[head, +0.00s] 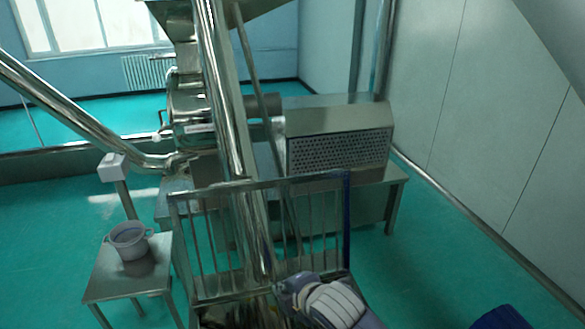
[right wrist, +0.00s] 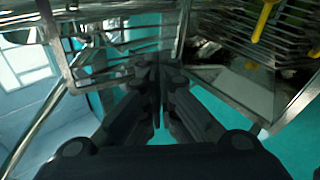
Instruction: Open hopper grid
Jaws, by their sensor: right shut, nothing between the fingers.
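The hopper grid (head: 310,180), a metal frame with several parallel bars, stands raised and steeply tilted in the head view. The hopper (head: 232,314) shows partly below it at the bottom edge. My right gripper (head: 281,286) is shut and empty by the grid's lower right part; I cannot tell whether it touches. In the right wrist view the shut fingers (right wrist: 157,95) are in the middle, with a barred metal frame (right wrist: 120,65) at upper left. My left gripper is not in view.
Behind is a steel machine with a perforated cover (head: 340,150) on a table. A grey pot (head: 130,240) stands on a small table (head: 105,283) at left.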

